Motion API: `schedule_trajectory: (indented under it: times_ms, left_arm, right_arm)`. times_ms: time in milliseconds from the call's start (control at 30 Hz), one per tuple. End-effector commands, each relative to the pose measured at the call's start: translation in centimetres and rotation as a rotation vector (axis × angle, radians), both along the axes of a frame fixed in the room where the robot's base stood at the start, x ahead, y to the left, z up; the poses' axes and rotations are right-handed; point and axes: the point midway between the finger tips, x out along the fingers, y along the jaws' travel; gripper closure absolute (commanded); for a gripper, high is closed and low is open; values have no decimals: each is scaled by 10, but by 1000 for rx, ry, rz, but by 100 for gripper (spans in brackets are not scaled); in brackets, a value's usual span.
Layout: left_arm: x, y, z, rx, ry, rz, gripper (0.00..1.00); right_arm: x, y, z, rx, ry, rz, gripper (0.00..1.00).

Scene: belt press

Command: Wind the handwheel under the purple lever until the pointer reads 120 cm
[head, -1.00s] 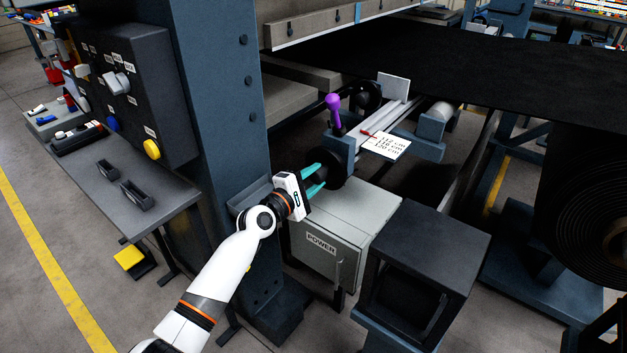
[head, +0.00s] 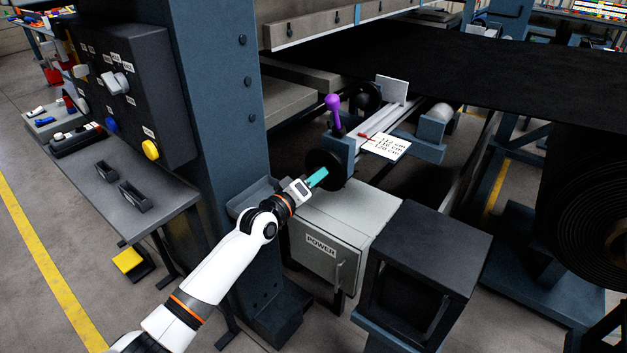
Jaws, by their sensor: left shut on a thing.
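The black handwheel (head: 324,160) sits under the purple lever (head: 333,108), at the near end of the metal slide. My left gripper (head: 318,178) has its teal fingers shut on the handwheel at its lower front side, hiding part of it. The white scale card (head: 386,147) carries several lines in cm, the lowest reading 120 cm. The red pointer (head: 367,135) lies at the card's upper left edge, near the top line; its exact reading is too small to tell. My right gripper is not in view.
A grey POWER cabinet (head: 345,225) stands just below the handwheel. A blue press column (head: 215,110) rises on the left, close to my left arm. An open dark box (head: 430,245) stands at the right. A black belt (head: 480,75) stretches above.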

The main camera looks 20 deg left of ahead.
Motion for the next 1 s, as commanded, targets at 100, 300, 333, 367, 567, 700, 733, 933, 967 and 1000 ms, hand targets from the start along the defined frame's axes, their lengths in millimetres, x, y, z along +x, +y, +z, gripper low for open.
schedule_trajectory:
  times_ms: [100,300,333,367,567,700,733,933,967,1000]
  left_arm:
    - [0,0,-2,108,-32,-2,85]
    - [0,0,-2,286,-97,-2,85]
    - [0,0,-2,312,-107,-2,85]
    - [0,0,-2,340,-116,-1,85]
    - [0,0,-3,518,-182,-2,85]
    - [0,0,-3,642,-228,-2,85]
    - [0,0,-3,669,-238,-2,85]
    - [0,1,-4,842,-298,-3,85]
    - [0,1,-4,865,-307,-3,85]
    - [0,1,-4,896,-318,-3,85]
  right_arm:
    - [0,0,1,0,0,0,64]
    - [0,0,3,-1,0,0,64]
    - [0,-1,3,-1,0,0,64]
    - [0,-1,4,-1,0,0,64]
    - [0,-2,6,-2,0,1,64]
    - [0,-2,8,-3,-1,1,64]
    - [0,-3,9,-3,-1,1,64]
    - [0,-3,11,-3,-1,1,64]
    - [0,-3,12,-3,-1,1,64]
    - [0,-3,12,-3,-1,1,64]
